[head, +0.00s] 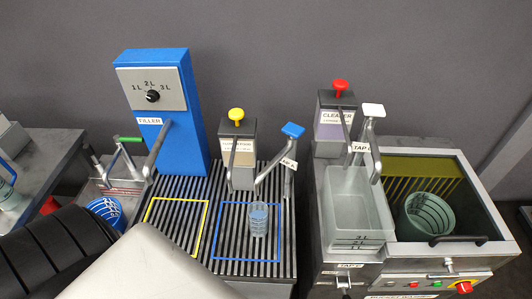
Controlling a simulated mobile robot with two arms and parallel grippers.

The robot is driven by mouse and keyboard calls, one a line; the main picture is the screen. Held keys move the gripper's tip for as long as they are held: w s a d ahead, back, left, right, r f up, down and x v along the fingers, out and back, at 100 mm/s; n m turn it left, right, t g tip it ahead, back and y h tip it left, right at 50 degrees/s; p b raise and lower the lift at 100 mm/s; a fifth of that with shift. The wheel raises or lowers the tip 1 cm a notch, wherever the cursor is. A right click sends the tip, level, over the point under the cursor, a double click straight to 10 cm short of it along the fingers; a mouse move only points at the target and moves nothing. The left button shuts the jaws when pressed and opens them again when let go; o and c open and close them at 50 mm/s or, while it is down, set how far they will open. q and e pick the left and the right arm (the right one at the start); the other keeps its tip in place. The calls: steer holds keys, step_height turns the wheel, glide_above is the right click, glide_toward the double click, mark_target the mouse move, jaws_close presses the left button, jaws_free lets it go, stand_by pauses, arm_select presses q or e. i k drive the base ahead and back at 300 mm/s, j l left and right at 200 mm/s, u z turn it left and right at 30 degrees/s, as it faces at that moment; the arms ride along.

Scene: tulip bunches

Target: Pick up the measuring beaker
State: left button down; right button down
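A small clear, bluish measuring beaker (258,220) with dark ring lines stands upright on the dark slatted rack, inside a blue square outline (214,238). It is below and right of the cleaning dispenser with the yellow knob, and nothing touches it from above. Neither my left nor my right gripper is in the head view.
A blue filler (196,110) stands behind the rack, with a yellow outline (149,207) beside the blue one. Metal taps (290,180) overhang the rack.

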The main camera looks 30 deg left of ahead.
mark_target(258, 211)
steer(key=u, duration=1.15)
